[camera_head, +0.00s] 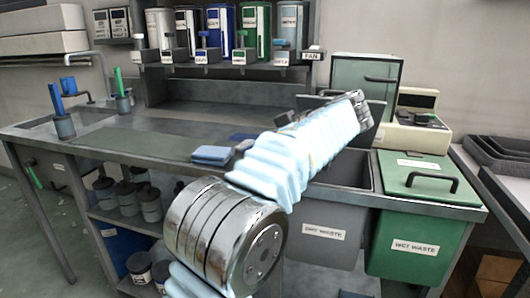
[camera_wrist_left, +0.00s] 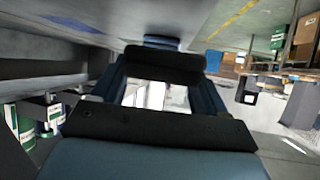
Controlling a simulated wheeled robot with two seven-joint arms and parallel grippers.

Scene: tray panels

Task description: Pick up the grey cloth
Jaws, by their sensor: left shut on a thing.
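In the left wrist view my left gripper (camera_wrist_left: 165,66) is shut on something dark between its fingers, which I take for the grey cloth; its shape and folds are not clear. In the head view one silver and pale blue arm (camera_head: 300,150) of mine reaches up and right across the bench to the back of the bins. Its fingers do not show clearly there. A folded blue cloth (camera_head: 212,155) lies on the bench, left of the arm. A darker blue cloth (camera_head: 243,136) lies behind it, partly hidden. My right gripper is not identifiable.
A grey dry waste bin (camera_head: 325,232) and a green wet waste bin (camera_head: 417,243) stand at the bench's right. A cream device (camera_head: 410,125) is behind them. Labelled canisters (camera_head: 222,30) line the back shelf.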

